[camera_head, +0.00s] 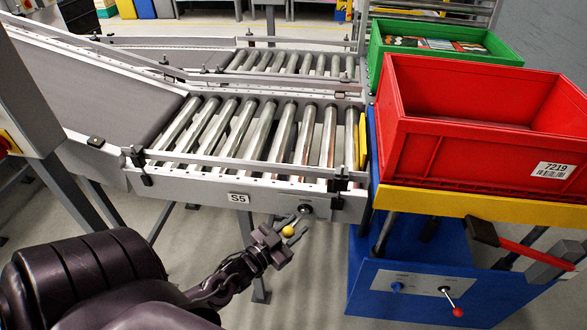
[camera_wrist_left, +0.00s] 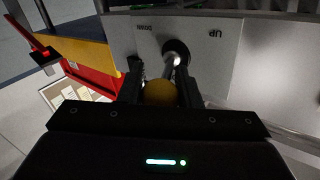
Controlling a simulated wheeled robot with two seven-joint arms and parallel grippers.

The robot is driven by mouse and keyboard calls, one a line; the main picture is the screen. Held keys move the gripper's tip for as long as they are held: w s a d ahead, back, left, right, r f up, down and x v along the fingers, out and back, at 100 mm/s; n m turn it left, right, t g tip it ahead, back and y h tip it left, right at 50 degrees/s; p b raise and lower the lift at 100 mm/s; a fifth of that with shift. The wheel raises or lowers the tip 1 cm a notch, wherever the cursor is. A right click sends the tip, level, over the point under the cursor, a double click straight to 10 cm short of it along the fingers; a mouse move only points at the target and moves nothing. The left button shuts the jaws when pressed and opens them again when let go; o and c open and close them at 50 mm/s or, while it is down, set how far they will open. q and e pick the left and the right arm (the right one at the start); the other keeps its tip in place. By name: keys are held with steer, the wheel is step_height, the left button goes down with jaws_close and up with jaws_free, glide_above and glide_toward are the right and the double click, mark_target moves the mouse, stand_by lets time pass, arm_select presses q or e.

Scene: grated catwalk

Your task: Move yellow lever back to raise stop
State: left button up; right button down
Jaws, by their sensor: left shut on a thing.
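The yellow lever has a yellow ball knob (camera_head: 289,231) and a short metal rod running up to a dark round pivot (camera_head: 306,208) on the side of the conveyor, right of the S5 label. My left gripper (camera_head: 280,237) is shut on the knob from the lower left. In the left wrist view the yellow knob (camera_wrist_left: 160,94) sits between the two dark fingers, with the rod rising to the pivot (camera_wrist_left: 177,52). A yellow upright piece (camera_head: 362,140) stands at the roller end. My right gripper is not in view.
The roller conveyor (camera_head: 240,190) runs above my left gripper. A red crate (camera_head: 480,155) sits on a blue lift table (camera_head: 370,290) to the right, with a green crate (camera_head: 510,56) behind. A red-knobbed lever (camera_head: 457,311) is on the blue front. Floor below the conveyor looks clear.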

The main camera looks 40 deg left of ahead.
arm_select(q)
steer(key=o, duration=1)
steer(key=shift+w, duration=0.1)
steer(key=shift+c, duration=0.2)
steer(key=s, duration=0.7)
steer(key=shift+s+a, duration=0.4)
